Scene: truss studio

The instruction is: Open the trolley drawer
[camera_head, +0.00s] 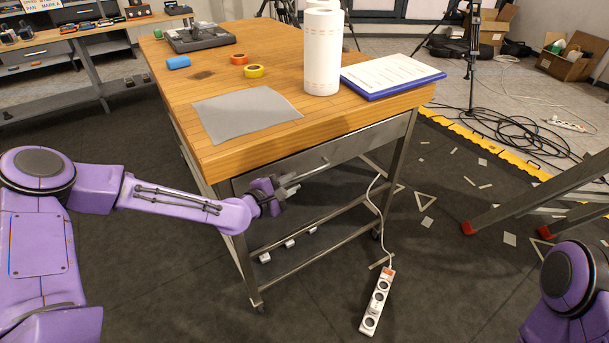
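The trolley (360,121) has a wooden top and a grey metal frame. Its drawer (345,150) is a grey front panel under the top, and it looks flush with the frame. A thin bar handle (308,172) runs across the panel. My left gripper (287,187) is at the left part of the drawer front, right by the handle's left end. Its fingers are small and overlap the handle, so I cannot tell whether they are open or closed around it. My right arm shows only at the lower right edge, and its gripper is out of view.
On the top are a grey sheet (246,112), white cylinder (322,55), clipboard (391,75), tape rolls (254,71) and a grey device (200,37). A power strip (376,301) with its cable lies on the floor in front. Metal legs with red feet (468,228) stand right.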

